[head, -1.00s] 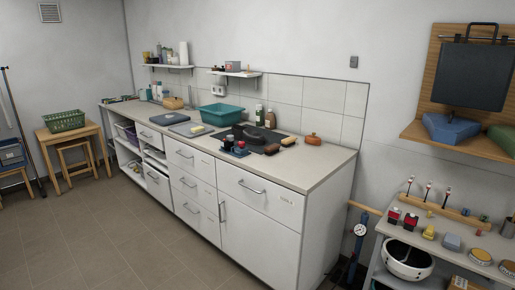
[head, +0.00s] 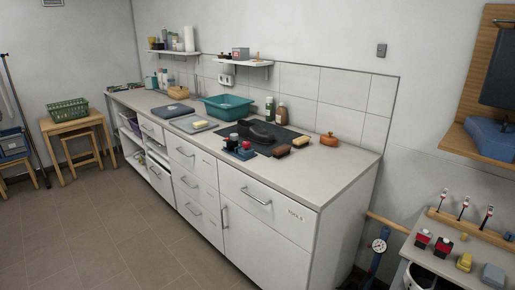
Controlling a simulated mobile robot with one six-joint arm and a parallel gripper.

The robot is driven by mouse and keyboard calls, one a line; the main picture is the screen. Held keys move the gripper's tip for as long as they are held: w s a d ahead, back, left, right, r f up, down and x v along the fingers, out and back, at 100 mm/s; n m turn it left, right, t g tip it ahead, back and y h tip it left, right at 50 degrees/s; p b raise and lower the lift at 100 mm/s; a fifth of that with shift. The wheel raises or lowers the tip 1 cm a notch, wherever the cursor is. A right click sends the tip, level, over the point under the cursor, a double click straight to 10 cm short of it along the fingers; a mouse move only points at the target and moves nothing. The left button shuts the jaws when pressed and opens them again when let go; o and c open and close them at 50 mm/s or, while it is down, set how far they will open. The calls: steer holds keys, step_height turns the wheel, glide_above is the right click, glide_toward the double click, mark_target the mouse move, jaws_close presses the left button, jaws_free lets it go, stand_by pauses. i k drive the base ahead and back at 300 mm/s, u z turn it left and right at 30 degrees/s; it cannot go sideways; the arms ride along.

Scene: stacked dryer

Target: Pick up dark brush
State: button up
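Two small brushes lie side by side on the countertop (head: 340,165), at the right edge of a black mat (head: 290,132). The nearer brush (head: 281,151) looks dark on top with a lighter lower part. The farther brush (head: 301,142) looks browner, though both are small and hard to tell apart in colour. Nothing covers either brush. My gripper is not in view.
A dark shoe-like object (head: 258,132) lies on the mat, with a blue holder of small jars (head: 240,148) in front. An orange-brown lidded pot (head: 329,139), bottles (head: 281,113) and a teal basin (head: 228,107) stand nearby. Floor (head: 120,230) before the cabinets is clear.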

mark_target(282, 150)
steer(key=u, duration=0.45)
steer(key=i, duration=0.6)
steer(key=u, duration=1)
steer(key=i, duration=0.8)
steer(key=u, duration=0.6)
